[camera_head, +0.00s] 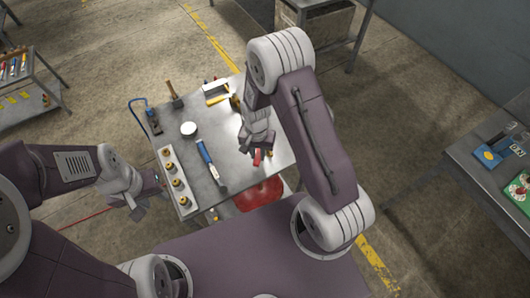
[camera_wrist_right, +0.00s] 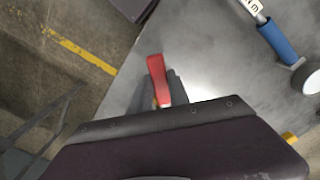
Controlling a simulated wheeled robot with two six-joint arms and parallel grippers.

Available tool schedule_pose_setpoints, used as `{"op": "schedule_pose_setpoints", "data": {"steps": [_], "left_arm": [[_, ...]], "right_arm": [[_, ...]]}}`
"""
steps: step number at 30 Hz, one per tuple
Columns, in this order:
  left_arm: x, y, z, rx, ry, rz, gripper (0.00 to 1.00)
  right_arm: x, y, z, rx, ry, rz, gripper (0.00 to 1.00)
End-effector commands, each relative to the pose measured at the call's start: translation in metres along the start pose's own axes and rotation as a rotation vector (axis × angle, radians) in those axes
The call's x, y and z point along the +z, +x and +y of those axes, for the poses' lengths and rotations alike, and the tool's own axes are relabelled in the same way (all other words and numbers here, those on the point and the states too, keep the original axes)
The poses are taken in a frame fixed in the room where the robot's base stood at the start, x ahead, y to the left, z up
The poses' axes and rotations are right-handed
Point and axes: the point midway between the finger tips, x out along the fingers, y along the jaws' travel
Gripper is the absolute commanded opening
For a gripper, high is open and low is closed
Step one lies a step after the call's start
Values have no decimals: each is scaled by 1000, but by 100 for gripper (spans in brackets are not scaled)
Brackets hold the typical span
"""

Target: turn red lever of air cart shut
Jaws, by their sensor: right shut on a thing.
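The air cart (camera_head: 238,174) has a grey metal top with a red rounded tank (camera_head: 258,196) below its near edge. The red lever (camera_wrist_right: 157,78) stands out from between the grey fingers of my right gripper (camera_wrist_right: 166,92) in the right wrist view. The gripper is shut on it. In the head view the right gripper (camera_head: 256,150) is over the cart's right part, and only a bit of the lever (camera_head: 257,157) shows beneath it. My left gripper (camera_head: 150,196) is empty beside the cart's left edge; its finger gap is unclear.
A blue-handled tool (camera_head: 206,156), a round white gauge (camera_head: 189,129) and a strip with several brass fittings (camera_head: 174,180) lie on the cart's left part. A hammer (camera_head: 174,95) lies at the back. A bench (camera_head: 465,150) stands at right.

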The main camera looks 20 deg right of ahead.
Motion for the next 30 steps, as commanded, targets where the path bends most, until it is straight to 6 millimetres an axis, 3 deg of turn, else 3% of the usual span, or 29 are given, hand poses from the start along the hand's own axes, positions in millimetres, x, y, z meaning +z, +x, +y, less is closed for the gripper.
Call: {"op": "schedule_pose_setpoints", "data": {"steps": [15, 30], "left_arm": [[0, -3, 0, 0, 0, 0, 36], [0, -1, 0, 0, 0, 0, 36]], "right_arm": [[-12, -1, -43, -6, 482, 4, 0], [-29, -2, -65, -7, 796, 3, 0]]}}
